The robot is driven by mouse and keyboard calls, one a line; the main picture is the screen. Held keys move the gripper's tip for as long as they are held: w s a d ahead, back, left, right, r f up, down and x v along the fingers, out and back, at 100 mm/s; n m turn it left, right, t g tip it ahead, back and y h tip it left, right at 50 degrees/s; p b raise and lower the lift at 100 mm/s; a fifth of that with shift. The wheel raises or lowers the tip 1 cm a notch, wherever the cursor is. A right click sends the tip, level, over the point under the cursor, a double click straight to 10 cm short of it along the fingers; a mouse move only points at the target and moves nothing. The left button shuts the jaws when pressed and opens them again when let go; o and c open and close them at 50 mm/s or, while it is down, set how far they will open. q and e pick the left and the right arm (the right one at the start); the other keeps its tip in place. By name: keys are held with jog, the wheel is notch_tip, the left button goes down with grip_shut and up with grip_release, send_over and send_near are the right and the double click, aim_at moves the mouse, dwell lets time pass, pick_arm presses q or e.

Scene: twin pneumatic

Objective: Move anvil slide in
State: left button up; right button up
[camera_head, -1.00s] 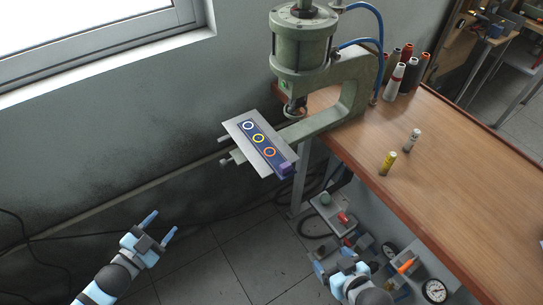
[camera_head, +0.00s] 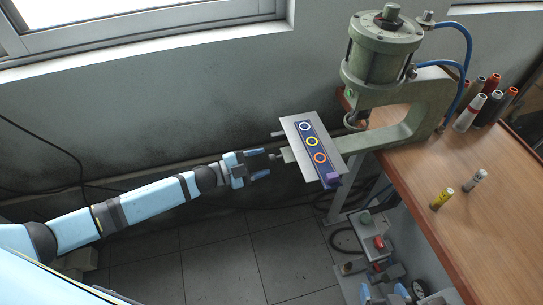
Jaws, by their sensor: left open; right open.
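The anvil slide (camera_head: 297,128) is a light metal plate with a dark blue strip bearing a white, a yellow and an orange ring. It sticks out to the left of the green pneumatic press (camera_head: 382,48), clear of the ram.
The wooden bench (camera_head: 470,225) carries a yellow tube (camera_head: 441,199), a grey tube (camera_head: 474,180) and several thread spools (camera_head: 470,112). Control boxes (camera_head: 371,236) hang below the bench. The wall and window stand behind; open floor lies below.

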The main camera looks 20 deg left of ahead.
aim_at(271, 159)
pick_arm(q)
jog(key=shift+x, duration=1.8)
grip_shut()
jog(key=x, duration=0.3)
jog(key=b+x, duration=0.1)
jog(key=x, duration=0.4)
jog(key=shift+d+f, duration=0.1)
jog(key=shift+d, duration=0.45)
jog(key=shift+s, duration=0.1)
grip_release()
jog(key=shift+a, duration=0.1)
